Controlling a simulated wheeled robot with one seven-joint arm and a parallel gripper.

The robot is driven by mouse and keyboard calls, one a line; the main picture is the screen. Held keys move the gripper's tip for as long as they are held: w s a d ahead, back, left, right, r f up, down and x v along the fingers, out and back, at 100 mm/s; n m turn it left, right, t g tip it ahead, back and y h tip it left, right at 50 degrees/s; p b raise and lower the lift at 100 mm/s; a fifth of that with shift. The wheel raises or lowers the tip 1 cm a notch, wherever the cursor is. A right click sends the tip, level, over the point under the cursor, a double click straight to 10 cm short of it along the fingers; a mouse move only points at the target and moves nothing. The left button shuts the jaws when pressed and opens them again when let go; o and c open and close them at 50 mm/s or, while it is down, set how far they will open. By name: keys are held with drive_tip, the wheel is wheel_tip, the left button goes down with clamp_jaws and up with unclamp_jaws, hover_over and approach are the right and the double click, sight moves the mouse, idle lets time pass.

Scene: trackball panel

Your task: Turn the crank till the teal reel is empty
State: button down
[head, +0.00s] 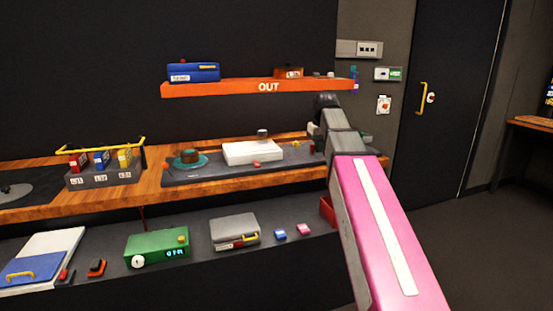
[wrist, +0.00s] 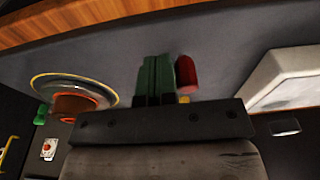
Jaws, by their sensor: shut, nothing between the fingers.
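The teal reel (head: 203,161) lies flat at the left of the dark panel on the bench in the head view, with a brown hub on it. I cannot tell how much is wound on it. In the wrist view my gripper (wrist: 155,62) has its green fingers shut together and empty. A red knob (wrist: 186,74), possibly the crank's handle, stands just right of the fingers; I cannot tell whether they touch. A second reel (wrist: 98,88) with a yellow rim and orange hub shows at the left there. My arm hides the panel's right end in the head view.
A white box (head: 252,153) sits mid-panel and shows in the wrist view (wrist: 290,72). An orange OUT shelf (head: 220,90) hangs above. A rack of coloured blocks (head: 104,177) stands at left. A lower shelf (head: 200,231) holds several boxes.

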sight(311, 147)
drive_tip(key=shift+s+a, duration=0.15)
drive_tip(key=shift+a, duration=0.35)
drive_tip(key=shift+a, duration=1.05)
drive_tip(key=shift+a, duration=0.2)
drive_tip(key=shift+w+a, duration=0.2)
drive_tip(key=shift+w, duration=0.05)
drive_tip(key=shift+w+a, duration=0.1)
drive_tip(key=shift+w+a, duration=0.15)
drive_tip(key=shift+a, duration=0.05)
drive_tip(key=shift+w+a, duration=0.1)
